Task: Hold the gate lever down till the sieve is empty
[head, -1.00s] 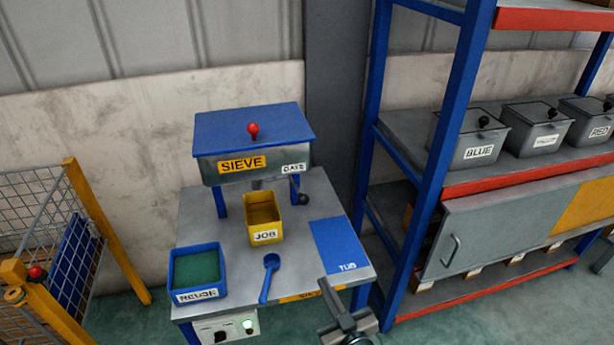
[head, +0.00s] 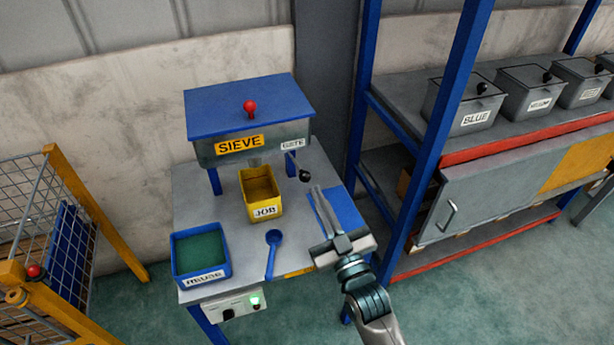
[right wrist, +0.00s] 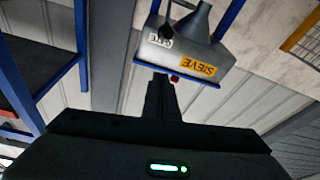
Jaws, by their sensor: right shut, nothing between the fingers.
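The sieve (head: 205,152), a grey box with a blue lid and red knob, stands on blue legs over the bench. Its gate lever (head: 296,164), a thin rod with a black ball, slopes down from the GATE label at its right. The sieve also shows upside down in the right wrist view (right wrist: 150,50). A yellow JOB tub (head: 249,199) stands below the sieve; I cannot tell how full it is. The sieve's inside is hidden by the lid. My right gripper (head: 322,189) is shut and empty, its tips close to the lever ball but apparently apart. My left gripper is out of view.
A blue REUSE tray (head: 203,277) and a blue scoop (head: 273,240) sit at the bench front. A blue TUB mat (head: 348,203) lies at the right. A shelf rack (head: 450,100) stands right of the bench, a wire cage (head: 40,215) left.

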